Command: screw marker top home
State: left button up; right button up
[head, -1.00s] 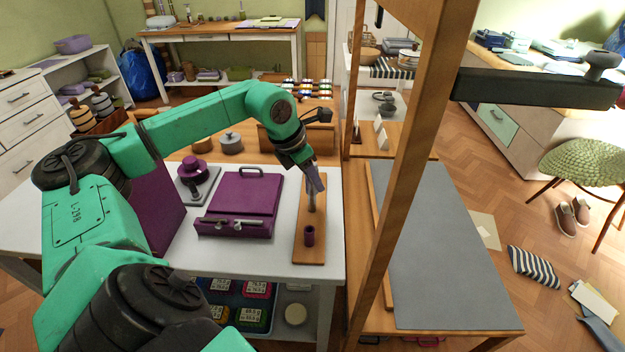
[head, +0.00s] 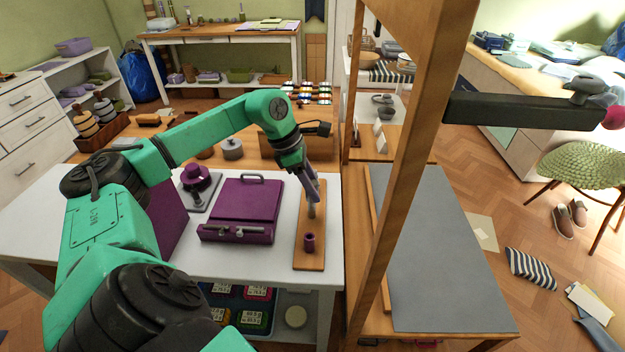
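A wooden board (head: 312,258) lies on the white table. A short purple cylinder (head: 309,241) stands near its front end. A slim grey upright piece (head: 311,211) stands behind the cylinder; which of them is the marker or its top is too small to tell. My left gripper (head: 312,199) points down over the board, its fingertips at the top of the grey piece and behind the purple cylinder. The fingers overlap the grey piece, so whether they are closed on it is unclear. I cannot make out my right gripper.
A purple case (head: 247,200) with a handle lies left of the board. A purple knobbed piece (head: 196,176) sits on a grey plate farther left. A wooden post (head: 405,150) with a dark bar (head: 515,110) rises on the right. The grey mat (head: 440,255) beyond it is clear.

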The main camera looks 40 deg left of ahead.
pick_arm(q)
jog(key=shift+o, duration=1)
jog(key=shift+a+r, duration=0.1)
jog(key=shift+r, duration=0.1)
jog(key=p+v, duration=0.1)
jog(key=v, duration=1.3)
